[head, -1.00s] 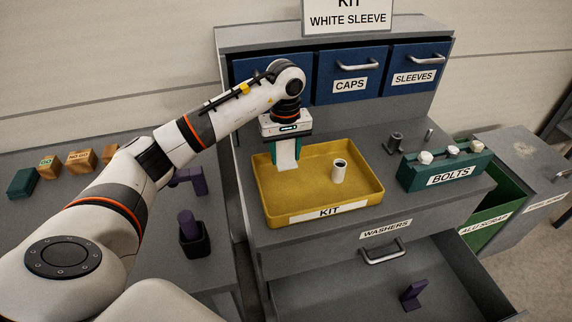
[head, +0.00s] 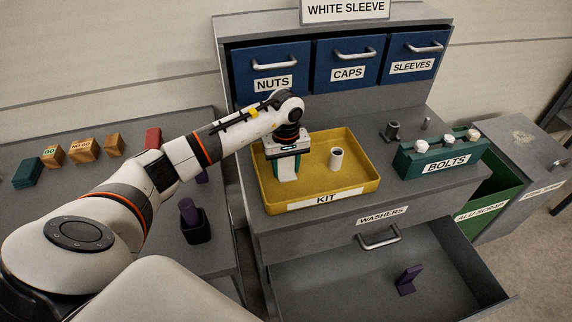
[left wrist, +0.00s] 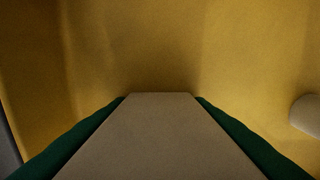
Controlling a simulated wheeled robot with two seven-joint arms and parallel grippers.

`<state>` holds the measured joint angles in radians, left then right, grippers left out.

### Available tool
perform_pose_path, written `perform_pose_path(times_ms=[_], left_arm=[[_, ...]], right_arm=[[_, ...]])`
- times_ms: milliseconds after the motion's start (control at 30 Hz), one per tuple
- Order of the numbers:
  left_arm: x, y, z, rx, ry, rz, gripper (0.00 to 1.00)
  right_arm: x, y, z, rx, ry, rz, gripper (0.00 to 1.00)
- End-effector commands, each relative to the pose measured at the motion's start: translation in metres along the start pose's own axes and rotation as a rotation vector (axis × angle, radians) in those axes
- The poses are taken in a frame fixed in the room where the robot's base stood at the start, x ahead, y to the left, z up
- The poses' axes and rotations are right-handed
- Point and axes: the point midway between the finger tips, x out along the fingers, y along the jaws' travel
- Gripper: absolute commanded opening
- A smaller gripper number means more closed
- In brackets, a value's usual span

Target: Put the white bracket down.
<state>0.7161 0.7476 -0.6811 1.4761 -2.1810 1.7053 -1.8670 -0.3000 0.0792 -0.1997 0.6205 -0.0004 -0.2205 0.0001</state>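The white bracket (head: 287,173) is between the green fingers of my left gripper (head: 287,167), over the left part of the yellow KIT tray (head: 330,194). In the left wrist view the bracket (left wrist: 160,135) fills the space between the green fingers, with the tray's yellow surface (left wrist: 160,50) beyond it. I cannot tell whether the bracket's lower end touches the tray floor. A white sleeve (head: 336,159) stands upright in the tray to the right of the bracket, apart from it. My right gripper is in neither view.
A green BOLTS rack (head: 440,156) stands right of the tray, with a dark grey fitting (head: 392,131) behind it. The WASHERS drawer (head: 370,275) is open below, with a purple bracket (head: 408,280) inside. Blue drawers stand behind.

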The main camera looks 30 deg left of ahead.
Motion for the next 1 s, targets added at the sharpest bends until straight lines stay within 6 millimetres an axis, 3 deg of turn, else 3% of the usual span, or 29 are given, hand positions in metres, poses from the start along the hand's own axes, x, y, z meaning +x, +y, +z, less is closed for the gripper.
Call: perform_pose_path(times_ms=[33, 133, 533, 1000], left_arm=[[0.000, 0.000, 0.000, 0.000, 0.000, 0.000, 0.52], [0.000, 0.000, 0.000, 0.000, 0.000, 0.000, 0.67], [-0.007, -0.001, 0.001, 0.000, -0.002, -0.002, 0.67], [-0.099, 0.000, 0.001, -0.001, -0.004, -0.003, 0.67]], right_arm=[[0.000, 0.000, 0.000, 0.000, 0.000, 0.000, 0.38], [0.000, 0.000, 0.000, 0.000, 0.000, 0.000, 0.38], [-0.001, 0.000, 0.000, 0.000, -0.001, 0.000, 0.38], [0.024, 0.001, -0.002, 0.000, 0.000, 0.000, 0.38]])
